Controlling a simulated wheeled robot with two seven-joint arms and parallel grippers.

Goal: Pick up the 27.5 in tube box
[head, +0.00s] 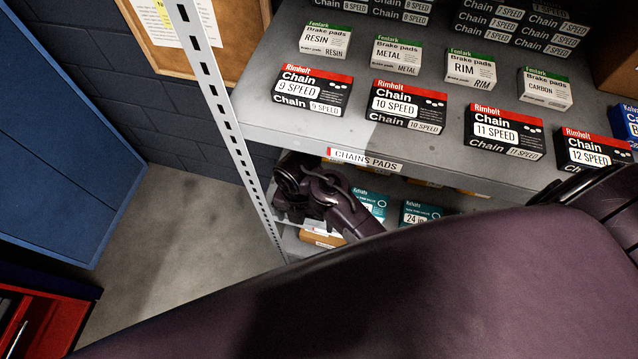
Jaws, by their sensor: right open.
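The 27.5 in tube box cannot be made out; no such label is readable. Teal boxes show on the lower shelf: one (371,203) just right of my right gripper, partly covered, and another (420,212) marked 24 in. My arm hides most of that shelf. My right gripper (298,192) is open at the left end of the lower shelf, near the upright, below the upper shelf's edge. I see nothing between its fingers, though they are dark and hard to make out. My left gripper is out of view.
The upper shelf (257,118) overhangs the lower one and carries brake pad boxes (326,41) and chain boxes (408,105). A perforated metal upright (222,100) stands at its left. A blue panel (60,130) and red tool drawer (45,325) are at left, with bare floor (175,235) between.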

